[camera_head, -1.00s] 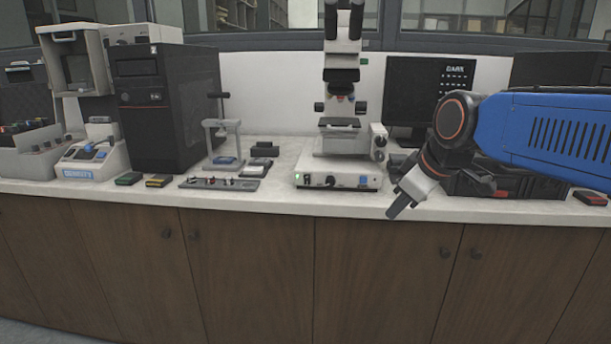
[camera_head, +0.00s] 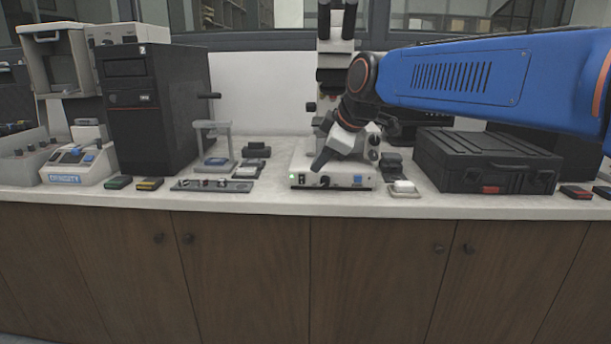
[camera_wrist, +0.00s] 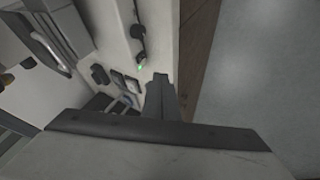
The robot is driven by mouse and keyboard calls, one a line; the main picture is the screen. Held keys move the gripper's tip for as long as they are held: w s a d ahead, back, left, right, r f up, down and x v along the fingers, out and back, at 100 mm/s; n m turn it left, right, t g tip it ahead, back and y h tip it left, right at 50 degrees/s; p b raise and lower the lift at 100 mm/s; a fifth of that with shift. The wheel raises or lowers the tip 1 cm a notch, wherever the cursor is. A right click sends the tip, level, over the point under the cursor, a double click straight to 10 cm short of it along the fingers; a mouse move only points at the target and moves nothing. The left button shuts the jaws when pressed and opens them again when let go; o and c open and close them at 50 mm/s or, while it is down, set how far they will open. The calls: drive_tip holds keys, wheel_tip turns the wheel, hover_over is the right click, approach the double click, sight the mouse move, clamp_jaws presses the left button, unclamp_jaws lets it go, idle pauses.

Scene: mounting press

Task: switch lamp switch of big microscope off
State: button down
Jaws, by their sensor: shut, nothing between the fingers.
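The big microscope (camera_head: 336,60) stands on the bench, partly hidden by my arm. I cannot tell which control is the lamp switch. My gripper (camera_head: 319,167) is shut and empty, its tip over the front panel's upper edge in the head view. In the wrist view the shut fingers (camera_wrist: 160,80) point close beside the green light (camera_wrist: 140,67); contact is unclear.
A low grey tray (camera_head: 212,185) and a small stand (camera_head: 215,145) are to the left. The space before the bench front is clear.

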sight(300, 176)
drive_tip(key=x, duration=0.3)
drive_tip(key=w+x, duration=0.1)
drive_tip(key=x, duration=0.3)
drive_tip(key=w+r+x, duration=0.1)
drive_tip(key=x, duration=0.3)
drive_tip(key=shift+d, duration=0.3)
drive_tip(key=shift+w+r, duration=0.15)
drive_tip(key=shift+w, duration=0.6)
drive_tip(key=shift+w+r, duration=0.1)
drive_tip(key=shift+w, duration=0.15)
drive_tip(key=shift+r, duration=0.1)
drive_tip(key=shift+r, duration=0.7)
